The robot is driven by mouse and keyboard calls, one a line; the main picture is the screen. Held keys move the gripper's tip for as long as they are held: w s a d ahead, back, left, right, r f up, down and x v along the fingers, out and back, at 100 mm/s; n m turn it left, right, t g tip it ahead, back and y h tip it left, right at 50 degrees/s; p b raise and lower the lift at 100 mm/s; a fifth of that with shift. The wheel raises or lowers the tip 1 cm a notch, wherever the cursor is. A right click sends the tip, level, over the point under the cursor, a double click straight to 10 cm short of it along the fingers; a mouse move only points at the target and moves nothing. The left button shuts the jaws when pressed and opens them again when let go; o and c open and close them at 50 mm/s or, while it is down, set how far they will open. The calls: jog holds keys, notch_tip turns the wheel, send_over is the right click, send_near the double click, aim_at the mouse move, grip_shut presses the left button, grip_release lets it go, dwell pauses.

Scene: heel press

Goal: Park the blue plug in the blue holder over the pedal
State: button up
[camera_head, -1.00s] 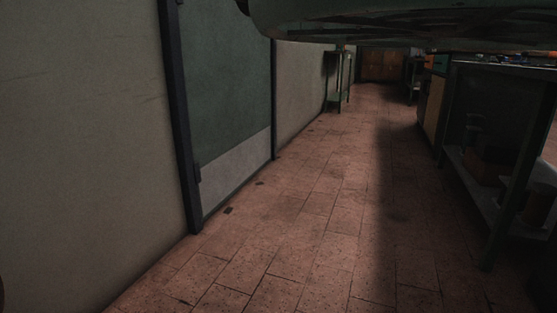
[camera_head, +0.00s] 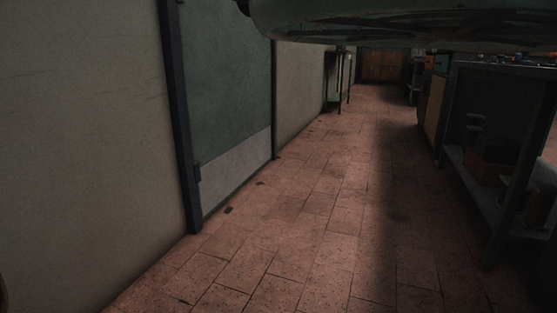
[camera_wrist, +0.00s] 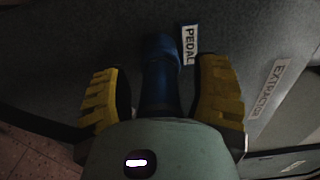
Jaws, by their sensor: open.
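In the wrist view, a blue cylindrical piece (camera_wrist: 160,85) stands between the two yellow fingers of my gripper (camera_wrist: 158,78). Its far end is wider and a brighter blue, and its near part is darker. I cannot tell where the blue plug ends and the blue holder begins. My gripper is open, with a dark gap on each side of the blue piece. The near end of the blue piece is hidden behind my gripper's green body. The head view shows neither plug nor holder.
A second white label, EXTRACTOR (camera_wrist: 268,90), is on the grey panel (camera_wrist: 60,60) further right. In the head view, a tiled floor (camera_head: 300,220) runs clear between a wall (camera_head: 90,120) and a dark workbench (camera_head: 490,110) at right.

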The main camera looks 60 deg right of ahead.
jog(key=shift+o, duration=0.2)
dwell(0.6)
grip_shut()
jog(key=shift+s+r, duration=0.1)
jog(key=shift+s, duration=0.05)
dwell(0.5)
jog(key=shift+v, duration=1.2)
jog(key=shift+s, duration=0.1)
jog(key=shift+v, duration=1.6)
